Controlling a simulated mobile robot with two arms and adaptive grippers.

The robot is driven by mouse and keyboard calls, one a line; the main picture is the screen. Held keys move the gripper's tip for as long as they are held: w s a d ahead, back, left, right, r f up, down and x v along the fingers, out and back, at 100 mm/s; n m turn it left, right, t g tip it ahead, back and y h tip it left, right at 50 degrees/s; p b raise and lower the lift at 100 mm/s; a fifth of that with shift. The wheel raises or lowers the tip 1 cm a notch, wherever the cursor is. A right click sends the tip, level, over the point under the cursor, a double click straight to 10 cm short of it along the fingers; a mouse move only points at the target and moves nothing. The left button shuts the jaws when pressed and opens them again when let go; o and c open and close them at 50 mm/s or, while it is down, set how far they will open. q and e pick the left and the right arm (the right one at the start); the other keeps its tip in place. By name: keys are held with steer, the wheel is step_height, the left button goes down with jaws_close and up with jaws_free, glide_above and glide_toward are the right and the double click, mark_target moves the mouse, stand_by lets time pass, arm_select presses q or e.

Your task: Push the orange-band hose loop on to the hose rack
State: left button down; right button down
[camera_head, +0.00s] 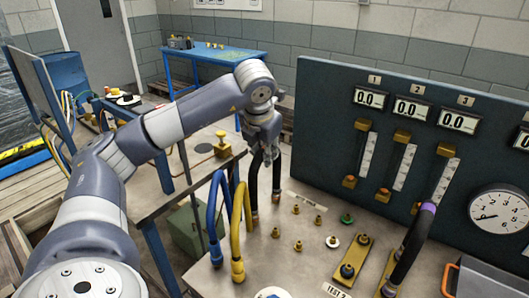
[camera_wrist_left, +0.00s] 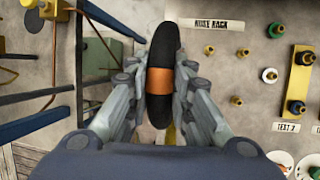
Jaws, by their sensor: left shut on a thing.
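The orange-band hose loop is a black hose whose two legs point down in the head view (camera_head: 254,185). In the left wrist view its black top carries an orange band (camera_wrist_left: 172,80). My left gripper (camera_head: 263,145) is shut on the loop at the band; its fingers press from both sides (camera_wrist_left: 160,95). The loop's lower ends reach down near the bench top, but I cannot tell whether they sit on fittings. The hose rack label (camera_wrist_left: 213,24) lies right of the loop, with several brass fittings (camera_head: 297,246) on the bench nearby. My right gripper is out of view.
A blue hose (camera_head: 214,215) and a yellow hose (camera_head: 238,230) stand left of the held loop. A black hose with a purple band (camera_head: 412,245) stands at the right. A dark gauge panel (camera_head: 330,110) rises behind the bench. A green case (camera_head: 187,228) is below, left.

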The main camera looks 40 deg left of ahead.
arm_select(q)
steer(key=shift+w+d, duration=0.1)
steer(key=shift+d, duration=0.1)
steer(key=c, duration=1.3)
jaws_free()
steer(key=shift+d, duration=0.1)
steer(key=shift+c, duration=0.2)
steer(key=shift+w+d, duration=0.1)
steer(key=shift+d, duration=0.05)
steer(key=shift+r, duration=0.25)
steer(key=v, duration=1.1)
steer(key=shift+r, duration=0.25)
steer(key=shift+d, duration=0.1)
